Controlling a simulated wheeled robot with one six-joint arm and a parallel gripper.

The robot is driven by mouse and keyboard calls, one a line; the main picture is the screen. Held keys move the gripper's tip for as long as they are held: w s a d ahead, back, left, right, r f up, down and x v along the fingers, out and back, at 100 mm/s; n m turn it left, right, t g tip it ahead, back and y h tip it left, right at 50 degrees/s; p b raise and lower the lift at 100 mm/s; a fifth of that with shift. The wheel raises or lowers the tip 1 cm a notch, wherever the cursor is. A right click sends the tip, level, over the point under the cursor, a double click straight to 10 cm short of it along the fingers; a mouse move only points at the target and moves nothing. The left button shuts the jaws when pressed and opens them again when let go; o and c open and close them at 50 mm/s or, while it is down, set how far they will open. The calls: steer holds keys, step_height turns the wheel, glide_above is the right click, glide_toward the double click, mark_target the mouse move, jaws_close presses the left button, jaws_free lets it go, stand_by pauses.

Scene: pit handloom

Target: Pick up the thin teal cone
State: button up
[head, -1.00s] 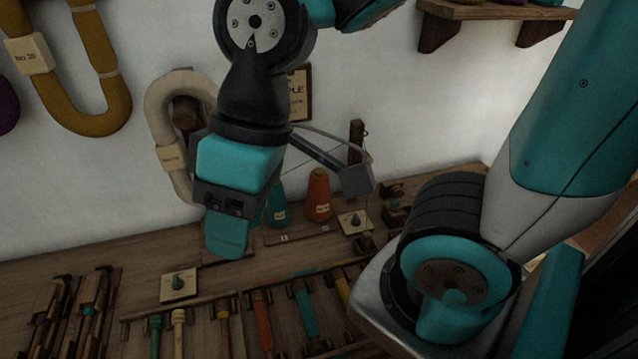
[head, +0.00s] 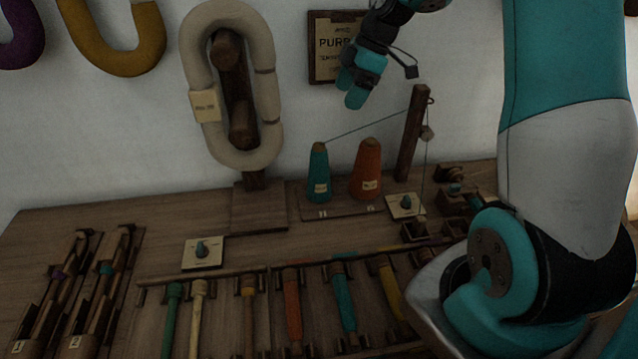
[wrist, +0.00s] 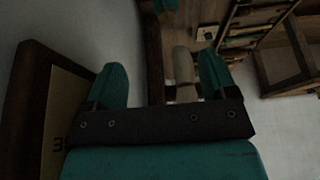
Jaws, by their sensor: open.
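The thin teal cone (head: 318,178) stands upright on a low wooden stand at the back of the bench, with a pale label on its front. A thread runs from its tip up to a dark wooden post (head: 411,135) at the right. A wider orange cone (head: 366,170) stands close to its right. My gripper (head: 355,98) is above and right of the teal cone, near the wall sign, apart from both cones. In the wrist view my gripper (wrist: 162,78) has its teal fingers spread with nothing held. I cannot make out the teal cone there.
A cream hank (head: 268,90) hangs left of the cones. A framed sign (head: 330,60) is on the wall behind. The bench left of the cones is partly clear.

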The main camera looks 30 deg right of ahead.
mark_target(323, 144)
steer(key=x, duration=1.1)
steer(key=shift+s+a, duration=0.1)
steer(key=shift+s+a+x, duration=0.1)
steer(key=shift+s+x, duration=0.05)
steer(key=shift+x, duration=0.75)
steer(key=shift+s+a+x, duration=0.1)
steer(key=shift+x, duration=0.75)
steer(key=shift+s+a+x, duration=0.1)
steer(key=shift+s+x, duration=0.05)
steer(key=shift+x, duration=0.75)
steer(key=shift+w+r, duration=0.1)
steer(key=c, duration=1.3)
